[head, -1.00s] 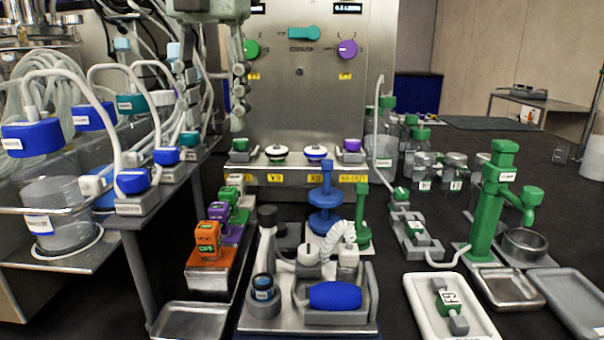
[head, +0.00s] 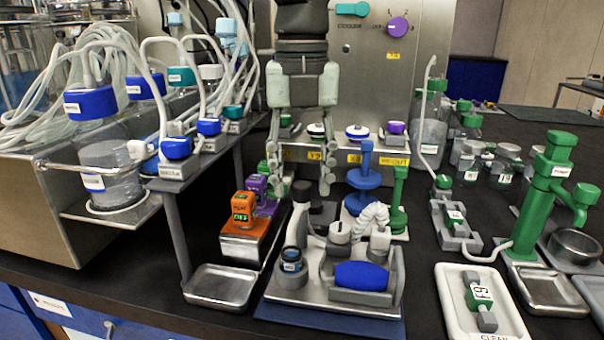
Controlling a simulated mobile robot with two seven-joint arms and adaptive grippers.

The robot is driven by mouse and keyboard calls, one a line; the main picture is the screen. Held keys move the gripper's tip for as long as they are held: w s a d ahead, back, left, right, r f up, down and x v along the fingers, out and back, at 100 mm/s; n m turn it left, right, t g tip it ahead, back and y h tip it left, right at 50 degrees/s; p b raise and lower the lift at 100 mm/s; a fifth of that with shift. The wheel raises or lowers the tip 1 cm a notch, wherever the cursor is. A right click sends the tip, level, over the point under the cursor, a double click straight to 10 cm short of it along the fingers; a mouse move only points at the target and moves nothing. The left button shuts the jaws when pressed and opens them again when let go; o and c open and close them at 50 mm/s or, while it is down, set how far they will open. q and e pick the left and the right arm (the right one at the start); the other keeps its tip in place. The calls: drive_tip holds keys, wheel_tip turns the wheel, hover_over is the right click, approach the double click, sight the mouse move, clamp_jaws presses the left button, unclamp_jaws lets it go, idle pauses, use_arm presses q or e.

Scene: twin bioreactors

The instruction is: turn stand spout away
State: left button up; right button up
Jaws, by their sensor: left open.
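A green stand (head: 543,195) rises upright at the right, with a label on its upper part. Its short arm carries a green spout (head: 582,200) that points down on the right side of the post, above a round metal bowl (head: 575,244). My left gripper (head: 300,188) hangs fingers down in the middle of the view, in front of the steel panel. Its two fingers are apart with nothing between them. It is far to the left of the stand and touches no part of it. My right gripper does not show.
A white tray (head: 451,303) lies in front of the stand. Blue-capped bottles with tubes (head: 98,130) fill the left.

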use_arm(q)
clamp_jaws()
idle(0.3)
idle(0.3)
